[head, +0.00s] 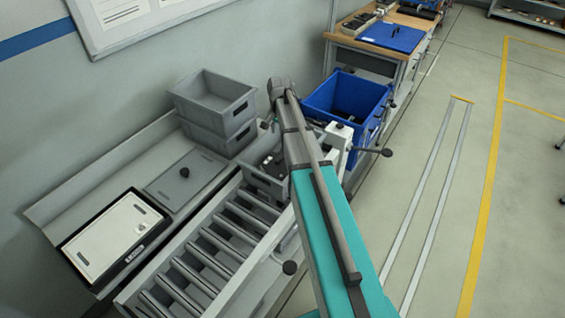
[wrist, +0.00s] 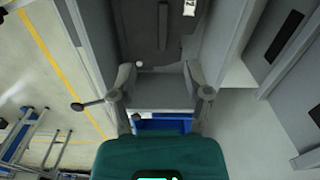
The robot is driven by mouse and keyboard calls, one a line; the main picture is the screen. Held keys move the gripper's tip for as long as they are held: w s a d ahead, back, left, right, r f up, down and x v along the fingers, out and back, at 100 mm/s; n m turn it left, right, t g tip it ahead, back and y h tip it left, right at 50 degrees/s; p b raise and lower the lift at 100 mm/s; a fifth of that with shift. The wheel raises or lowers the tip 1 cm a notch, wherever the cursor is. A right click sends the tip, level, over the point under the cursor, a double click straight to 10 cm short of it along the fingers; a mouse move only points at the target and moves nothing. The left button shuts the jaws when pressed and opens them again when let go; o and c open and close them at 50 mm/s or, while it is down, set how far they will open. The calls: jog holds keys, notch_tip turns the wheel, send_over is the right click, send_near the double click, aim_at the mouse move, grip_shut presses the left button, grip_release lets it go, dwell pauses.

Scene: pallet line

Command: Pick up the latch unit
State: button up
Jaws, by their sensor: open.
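My gripper (wrist: 160,72) is open and empty in the wrist view, its two grey fingers spread apart. Beyond the fingertips is the dark floor of a grey crate (head: 262,184) on the roller conveyor. In the head view my arm covers the crate's right side and the gripper itself is hidden.
Stacked grey crates (head: 213,105) stand behind the conveyor (head: 215,255). A grey lid (head: 187,178) and a white-topped case (head: 115,235) lie on the shelf to the left. A blue bin (head: 347,100) stands past the conveyor's end, before a workbench.

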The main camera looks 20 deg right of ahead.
jog(key=shift+w+d+r+m, duration=0.1)
jog(key=shift+w+d+m, duration=0.3)
jog(key=shift+w+d, duration=0.3)
jog(key=b, duration=0.9)
send_over(282, 156)
notch_tip(282, 156, down, 9)
jog(key=shift+w+d+r, duration=0.1)
jog(key=shift+r, duration=0.1)
jog(key=shift+f+b, duration=2.4)
jog(key=shift+f, duration=0.2)
grip_shut()
